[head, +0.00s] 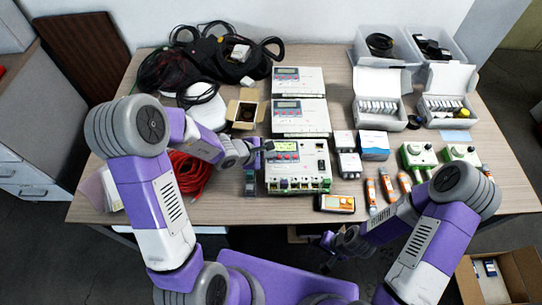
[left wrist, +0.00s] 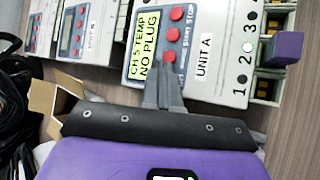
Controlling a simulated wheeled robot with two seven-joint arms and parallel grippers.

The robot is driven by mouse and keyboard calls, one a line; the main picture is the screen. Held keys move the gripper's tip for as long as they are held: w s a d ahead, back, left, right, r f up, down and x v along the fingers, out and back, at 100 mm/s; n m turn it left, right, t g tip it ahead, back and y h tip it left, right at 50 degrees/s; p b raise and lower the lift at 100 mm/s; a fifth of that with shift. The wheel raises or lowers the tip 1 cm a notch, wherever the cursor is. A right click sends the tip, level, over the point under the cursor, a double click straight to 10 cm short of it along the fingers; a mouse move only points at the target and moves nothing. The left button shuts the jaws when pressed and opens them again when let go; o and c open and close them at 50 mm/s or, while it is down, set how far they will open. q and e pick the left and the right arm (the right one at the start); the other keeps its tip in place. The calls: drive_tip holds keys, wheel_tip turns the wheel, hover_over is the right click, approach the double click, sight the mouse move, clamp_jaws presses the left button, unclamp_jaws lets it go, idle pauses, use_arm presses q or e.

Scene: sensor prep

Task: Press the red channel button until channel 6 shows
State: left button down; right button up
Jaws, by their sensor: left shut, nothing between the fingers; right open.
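The light-grey meter marked UNIT A (head: 297,178) stands at the table's front middle; it also shows in the left wrist view (left wrist: 215,70). Its lit yellow-green display (left wrist: 144,45) reads CH, a digit that looks like 5, TEMP, NO PLUG. Three red buttons line the display's edge; the nearest red button (left wrist: 169,56) is just beyond my left fingertips. Which one is the channel button is not legible. My left gripper (head: 266,147) is shut and empty at the meter's left side; contact cannot be told. My right gripper (head: 328,240) is open, off the table's front edge.
Two similar meters (head: 299,116) stand behind. Red cable (head: 191,174) lies left, an open cardboard box (head: 243,108) behind it. White boxes (head: 372,146), orange-tipped tools (head: 388,186) and green-and-white devices (head: 418,155) stand to the right. An orange handheld meter (head: 338,203) lies in front.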

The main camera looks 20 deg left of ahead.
use_arm(q)
drive_tip(key=shift+r+p, duration=0.45)
drive_tip(key=shift+r, duration=0.35)
drive_tip(key=shift+r, duration=0.1)
wheel_tip(320, 180, up, 5)
drive_tip(key=p, duration=0.3)
drive_tip(key=shift+p, duration=0.35)
drive_tip(key=shift+s+f, duration=0.1)
drive_tip(key=shift+f, duration=0.1)
idle(0.4)
